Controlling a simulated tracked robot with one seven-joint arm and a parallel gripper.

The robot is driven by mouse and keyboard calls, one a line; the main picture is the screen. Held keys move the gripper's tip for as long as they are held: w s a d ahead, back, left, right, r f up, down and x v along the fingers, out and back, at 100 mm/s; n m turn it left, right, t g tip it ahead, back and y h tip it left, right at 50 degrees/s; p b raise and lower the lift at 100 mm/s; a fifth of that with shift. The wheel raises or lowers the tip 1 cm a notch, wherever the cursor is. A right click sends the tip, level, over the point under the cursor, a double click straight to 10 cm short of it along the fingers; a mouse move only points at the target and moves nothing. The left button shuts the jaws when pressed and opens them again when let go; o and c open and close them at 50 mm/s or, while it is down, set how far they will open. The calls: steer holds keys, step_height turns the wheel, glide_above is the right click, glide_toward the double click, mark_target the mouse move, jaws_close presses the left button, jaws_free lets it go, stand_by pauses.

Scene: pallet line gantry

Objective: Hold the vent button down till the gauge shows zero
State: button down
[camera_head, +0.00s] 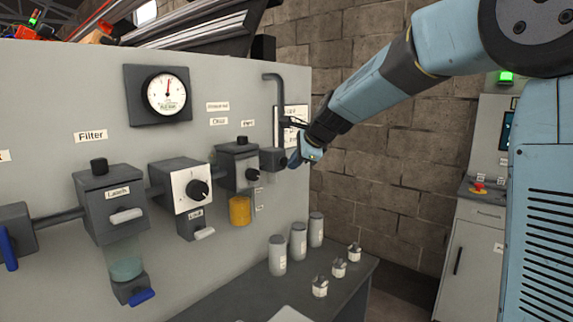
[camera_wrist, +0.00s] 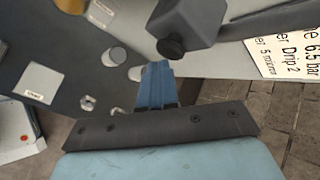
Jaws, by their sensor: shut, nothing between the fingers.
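The round gauge (camera_head: 166,94) is on a dark plate on the grey panel. Its red needle points nearly straight up; its numbers are too small to read. A dark block at the right end of the pipe line (camera_head: 268,160) carries a round black button (camera_wrist: 172,47), which looks like the vent button; its label is not readable. My gripper (camera_head: 293,162) is shut and empty beside this block, on its right. In the wrist view, the fingertips (camera_wrist: 157,66) are just below the button in the picture; I cannot tell whether they touch it. The button does not look clearly pressed.
Left of the block are a regulator with an amber bowl (camera_head: 240,210), a black-knobbed white plate (camera_head: 185,187) and a filter unit (camera_head: 108,200). A bent pipe (camera_head: 281,105) rises above the block. Grey canisters (camera_head: 298,240) stand on the bench below.

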steer(key=shift+w+a, duration=0.35)
steer(key=shift+a, duration=0.1)
stand_by(2.0)
steer(key=shift+s+d, duration=0.1)
stand_by(2.9)
steer(key=shift+s+d, duration=0.5)
steer(key=shift+d, duration=0.2)
steer(key=shift+d, duration=0.1)
steer(key=shift+s+d, duration=1.55)
steer(key=shift+d, duration=0.3)
steer(key=s+d+f+n+h, duration=0.2)
steer(key=s+d+n, duration=0.3)
steer(key=s, duration=0.6)
steer(key=s+d+f+n+h, duration=0.1)
steer(key=s+d+n+h, duration=0.1)
steer(key=s+d+n, duration=0.3)
steer(key=s+d+f+n+g+h, duration=0.1)
steer(key=s+d+f+n, duration=0.1)
steer(key=s+d+n, duration=0.3)
steer(key=s+d, duration=0.4)
steer(key=s, duration=0.7)
steer(key=shift+s+d+f+n+h, duration=0.3)
steer(key=shift+s+d+f+h, duration=0.05)
steer(key=shift+h, duration=0.05)
